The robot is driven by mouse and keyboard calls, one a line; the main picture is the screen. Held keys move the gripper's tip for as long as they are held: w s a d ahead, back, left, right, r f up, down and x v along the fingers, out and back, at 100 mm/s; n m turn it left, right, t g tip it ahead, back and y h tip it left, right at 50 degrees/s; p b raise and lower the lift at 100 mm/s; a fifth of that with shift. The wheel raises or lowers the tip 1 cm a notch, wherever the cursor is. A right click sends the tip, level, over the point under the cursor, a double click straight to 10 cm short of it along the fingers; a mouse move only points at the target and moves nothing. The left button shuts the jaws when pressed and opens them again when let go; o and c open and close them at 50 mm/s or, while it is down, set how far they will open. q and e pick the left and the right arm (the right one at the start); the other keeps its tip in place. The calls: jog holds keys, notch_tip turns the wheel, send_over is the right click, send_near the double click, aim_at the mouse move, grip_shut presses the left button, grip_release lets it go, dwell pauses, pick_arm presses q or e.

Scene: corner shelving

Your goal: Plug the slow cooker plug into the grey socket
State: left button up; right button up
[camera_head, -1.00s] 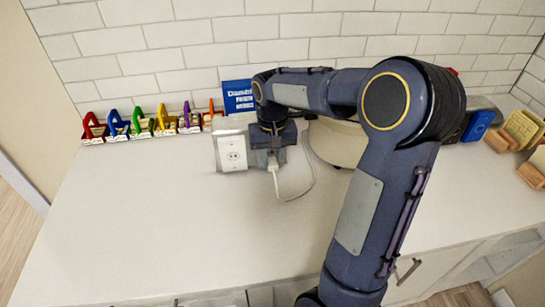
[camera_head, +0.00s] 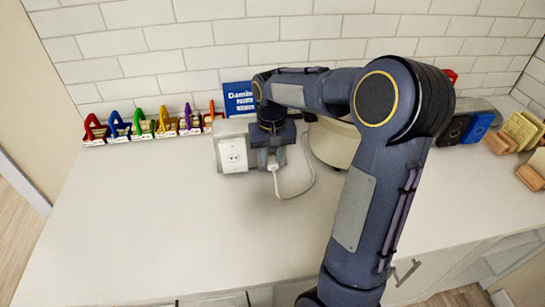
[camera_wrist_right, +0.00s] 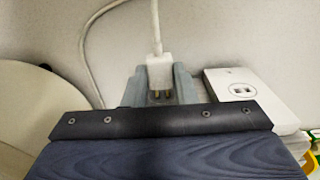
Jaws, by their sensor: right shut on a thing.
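My right gripper (camera_head: 272,163) is shut on the white slow cooker plug (camera_wrist_right: 158,65). In the right wrist view the plug sits between the grey fingers, its metal prongs bare and its cord running off the top. The socket (camera_head: 233,156) is a pale faceplate on a box, just left of the gripper in the head view. It also shows in the right wrist view (camera_wrist_right: 250,93), right of the fingers and apart from the plug. The beige slow cooker (camera_head: 335,143) is partly hidden behind my right arm. My left gripper is not in view.
The white cord (camera_head: 305,188) loops over the counter toward the cooker. Coloured letter-shaped stands (camera_head: 145,125) and a blue sign (camera_head: 239,98) line the tiled wall. Blue and black items (camera_head: 477,126) and wooden holders (camera_head: 503,140) stand at right. The counter front (camera_head: 170,230) is clear.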

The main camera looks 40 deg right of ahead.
aim_at(271, 156)
jog(key=shift+w+d+p, duration=0.3)
jog(key=shift+w+d, duration=0.05)
jog(key=shift+w, duration=0.3)
jog(key=o, duration=1.1)
jog(key=shift+c, duration=0.2)
notch_tip(271, 156, up, 8)
jog(key=shift+f, duration=0.1)
